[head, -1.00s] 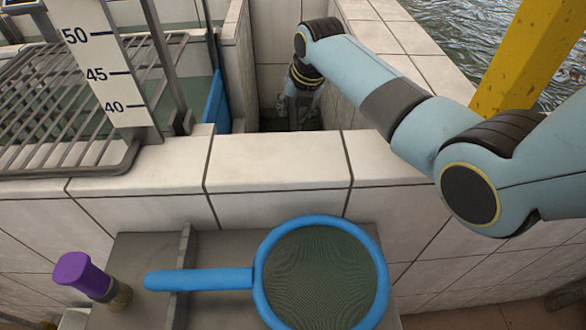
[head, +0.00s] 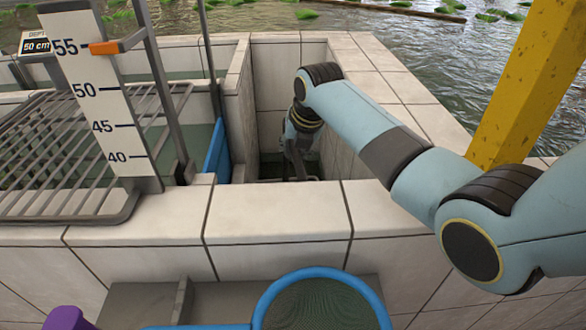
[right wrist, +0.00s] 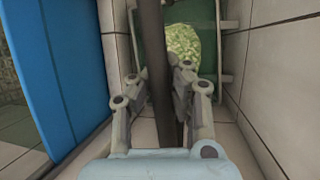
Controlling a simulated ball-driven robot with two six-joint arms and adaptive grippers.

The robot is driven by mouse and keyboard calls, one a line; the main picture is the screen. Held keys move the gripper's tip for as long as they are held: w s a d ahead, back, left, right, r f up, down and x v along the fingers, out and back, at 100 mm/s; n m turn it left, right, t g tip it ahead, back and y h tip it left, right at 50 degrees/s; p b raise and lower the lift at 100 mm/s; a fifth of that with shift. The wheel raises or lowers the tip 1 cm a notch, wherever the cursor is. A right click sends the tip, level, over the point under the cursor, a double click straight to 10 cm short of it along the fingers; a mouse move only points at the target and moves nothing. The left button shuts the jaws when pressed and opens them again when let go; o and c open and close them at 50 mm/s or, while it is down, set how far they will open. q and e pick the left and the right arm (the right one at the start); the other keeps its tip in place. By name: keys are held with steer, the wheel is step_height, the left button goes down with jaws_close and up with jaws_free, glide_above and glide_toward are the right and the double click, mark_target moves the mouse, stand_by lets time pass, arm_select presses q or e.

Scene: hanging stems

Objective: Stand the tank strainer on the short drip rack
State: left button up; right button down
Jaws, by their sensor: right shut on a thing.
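My right gripper (head: 299,165) reaches down into a narrow tiled channel behind the front wall. In the right wrist view my right gripper (right wrist: 160,80) is shut on a dark upright bar (right wrist: 152,35) that runs between its fingers. What hangs at the bar's far end is unclear. A blue round strainer (head: 325,305) with mesh lies on the low shelf in front, cut off by the lower edge, apart from the gripper. A grey barred rack (head: 65,215) lies over the tank at left. My left gripper is out of view.
A blue panel (head: 217,150) stands at the channel's left side. A depth gauge board (head: 100,100) stands beside the rack. A yellow post (head: 520,85) is at right, by open water. A green box (right wrist: 228,45) with pale green stuff shows in the wrist view. A purple-topped item (head: 68,318) is lower left.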

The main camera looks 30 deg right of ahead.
step_height(320, 180, up, 7)
steer(key=shift+w+r+p, duration=0.1)
steer(key=shift+r+p, duration=0.1)
steer(key=shift+p, duration=0.1)
steer(key=shift+r, duration=0.2)
step_height(320, 180, down, 4)
steer(key=b, duration=0.4)
steer(key=shift+r, duration=0.2)
